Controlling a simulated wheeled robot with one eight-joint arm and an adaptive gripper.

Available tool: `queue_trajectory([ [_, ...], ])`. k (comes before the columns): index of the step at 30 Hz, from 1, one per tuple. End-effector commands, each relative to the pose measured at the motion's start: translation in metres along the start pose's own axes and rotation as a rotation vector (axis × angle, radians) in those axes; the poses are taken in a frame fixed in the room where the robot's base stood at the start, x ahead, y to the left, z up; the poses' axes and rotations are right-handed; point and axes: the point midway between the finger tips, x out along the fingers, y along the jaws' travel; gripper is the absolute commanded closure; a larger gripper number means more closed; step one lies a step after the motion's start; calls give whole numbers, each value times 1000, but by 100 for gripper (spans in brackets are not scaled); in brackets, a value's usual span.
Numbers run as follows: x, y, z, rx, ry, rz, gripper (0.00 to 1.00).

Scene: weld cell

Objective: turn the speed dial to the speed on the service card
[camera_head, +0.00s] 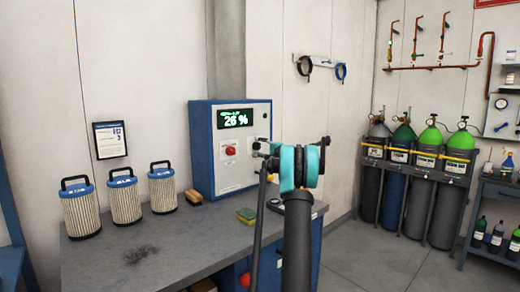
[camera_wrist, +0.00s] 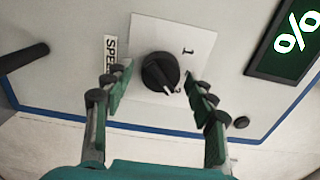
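The speed dial (camera_wrist: 160,72) is a black round knob on a white plate in the wrist view. Its white pointer mark faces the lower right, near a partly hidden numeral; a "1" stands to its upper right. The label (camera_wrist: 112,50), reading "SPE", is partly covered by a finger. My gripper (camera_wrist: 156,76) is open, one finger on each side of the dial; I cannot tell whether they touch it. In the head view my gripper (camera_head: 262,152) is at the front of the blue-and-white control box (camera_head: 202,150) and hides the dial. A framed card (camera_head: 110,139) hangs on the wall, its text unreadable.
The box's display (camera_head: 235,118) reads 26 %. A red knob (camera_head: 231,151) sits below it. Gas cylinders (camera_head: 425,180) stand at the right.

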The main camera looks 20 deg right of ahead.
Motion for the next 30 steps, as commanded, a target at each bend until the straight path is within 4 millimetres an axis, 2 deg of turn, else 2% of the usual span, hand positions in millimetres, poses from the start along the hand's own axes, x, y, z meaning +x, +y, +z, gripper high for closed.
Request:
queue_trajectory([
  [11, -4, -1, 0, 0, -1, 0, 40],
  [17, -34, -1, 0, 0, 1, 0, 40],
  [24, -83, 0, 0, 0, 1, 0, 40],
  [30, -110, 0, 0, 0, 0, 0, 40],
])
